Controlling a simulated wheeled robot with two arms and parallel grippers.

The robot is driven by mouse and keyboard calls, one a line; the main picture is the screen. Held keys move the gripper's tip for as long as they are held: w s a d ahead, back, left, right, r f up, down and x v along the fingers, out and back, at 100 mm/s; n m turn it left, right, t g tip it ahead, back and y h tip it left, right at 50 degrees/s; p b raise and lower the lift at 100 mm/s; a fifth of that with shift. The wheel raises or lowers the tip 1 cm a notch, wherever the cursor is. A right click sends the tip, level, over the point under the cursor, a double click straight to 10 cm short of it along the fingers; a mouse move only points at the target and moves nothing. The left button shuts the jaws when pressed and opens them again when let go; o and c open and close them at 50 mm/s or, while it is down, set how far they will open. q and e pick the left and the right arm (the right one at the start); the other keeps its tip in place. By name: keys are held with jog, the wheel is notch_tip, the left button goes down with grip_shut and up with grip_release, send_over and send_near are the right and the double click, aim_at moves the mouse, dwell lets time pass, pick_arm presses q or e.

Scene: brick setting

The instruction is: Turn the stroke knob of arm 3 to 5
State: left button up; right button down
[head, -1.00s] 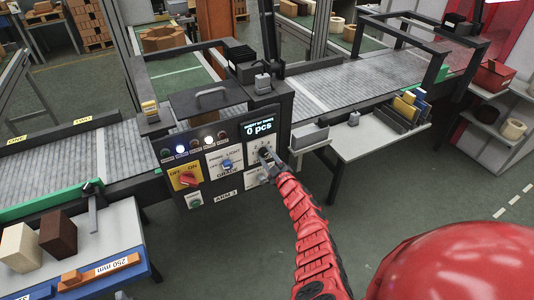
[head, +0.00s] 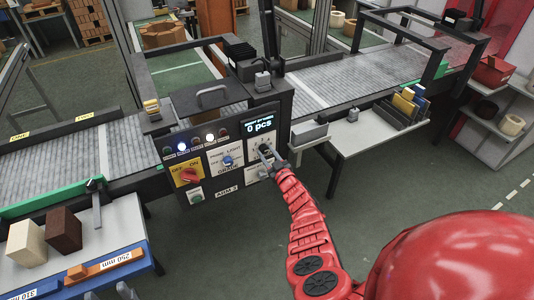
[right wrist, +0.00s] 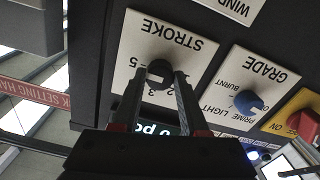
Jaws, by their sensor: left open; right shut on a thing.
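The arm 3 control panel (head: 220,163) faces me on the near side of the conveyor. Its stroke knob (right wrist: 159,72) is dark and round on a white plate marked STROKE, upside down in the right wrist view. The digits 5, 3 and 2 show around it; its pointer direction cannot be told. My right gripper (right wrist: 160,80) is shut on the stroke knob, one finger on each side. In the head view this gripper (head: 266,152) covers most of the knob.
Close by on the panel are the blue grade knob (right wrist: 247,102), the red on/off switch (head: 189,175) and a display (head: 259,126) reading 0 pcs. A partly cropped WIND plate (right wrist: 234,8) sits beside the stroke plate. A side table (head: 362,150) stands right; open floor lies below.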

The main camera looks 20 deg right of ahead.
jog(key=shift+f, duration=0.1)
jog(key=shift+c, duration=2.2)
grip_release()
jog(key=shift+s, duration=0.2)
jog(key=shift+s+d+p, duration=0.1)
jog(key=shift+s+p, duration=0.1)
jog(key=shift+p, duration=0.1)
jog(key=s+b, duration=0.2)
jog(key=s, duration=1.4)
jog(key=shift+s+d, duration=0.2)
jog(key=shift+s, duration=0.15)
